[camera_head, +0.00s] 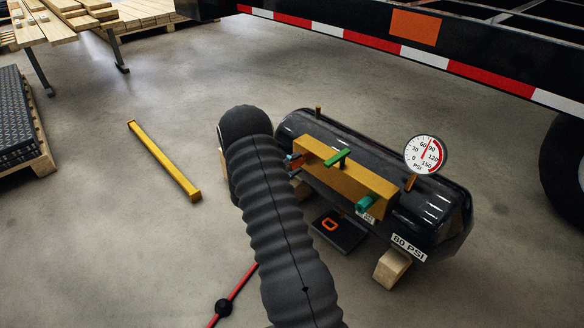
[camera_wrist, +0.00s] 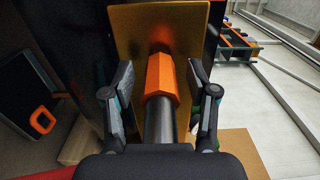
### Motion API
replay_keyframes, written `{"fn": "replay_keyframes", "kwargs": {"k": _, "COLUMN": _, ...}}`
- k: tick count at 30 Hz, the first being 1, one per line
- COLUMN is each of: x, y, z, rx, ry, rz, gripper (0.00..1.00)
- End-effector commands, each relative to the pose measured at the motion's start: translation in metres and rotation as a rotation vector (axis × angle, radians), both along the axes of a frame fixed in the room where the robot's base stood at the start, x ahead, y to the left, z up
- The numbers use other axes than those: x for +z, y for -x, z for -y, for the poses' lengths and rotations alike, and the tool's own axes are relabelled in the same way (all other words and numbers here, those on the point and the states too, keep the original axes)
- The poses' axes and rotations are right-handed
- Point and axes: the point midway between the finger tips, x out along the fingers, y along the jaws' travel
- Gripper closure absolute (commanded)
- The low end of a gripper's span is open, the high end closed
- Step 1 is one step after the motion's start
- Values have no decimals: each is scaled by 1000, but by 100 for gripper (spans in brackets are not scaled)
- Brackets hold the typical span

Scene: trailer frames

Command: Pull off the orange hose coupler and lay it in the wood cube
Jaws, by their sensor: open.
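The orange hose coupler (camera_wrist: 161,80) sits in the middle of the wrist view, against a brass-coloured block (camera_wrist: 137,40), with a dark round hose end (camera_wrist: 161,122) on its near side. My gripper (camera_wrist: 160,82) is open, with one finger on each side of the coupler and a visible gap to both. In the head view my dark ribbed arm hides most of the gripper and coupler. A light wood block (camera_head: 391,268) is under the right end of the black tank (camera_head: 440,205). I cannot tell which wood piece is the wood cube.
The brass block (camera_head: 320,165) on the tank carries a green handle (camera_head: 337,159) and a teal handle (camera_head: 365,203). A gauge (camera_head: 425,154) stands at right. A black pad with an orange mark (camera_head: 340,236) lies before the tank. A yellow bar (camera_head: 163,160) lies left on open floor.

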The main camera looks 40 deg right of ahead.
Motion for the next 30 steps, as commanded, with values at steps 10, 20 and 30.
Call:
{"fn": "replay_keyframes", "kwargs": {"k": 10, "x": 1, "y": 0, "z": 1, "rx": -2, "ry": 2, "rz": 3, "gripper": 42}}
{"fn": "replay_keyframes", "kwargs": {"k": 20, "x": 2, "y": 0, "z": 2, "rx": -2, "ry": 2, "rz": 3, "gripper": 100}}
{"fn": "replay_keyframes", "kwargs": {"k": 30, "x": 2, "y": 0, "z": -3, "rx": -2, "ry": 2, "rz": 3, "gripper": 100}}
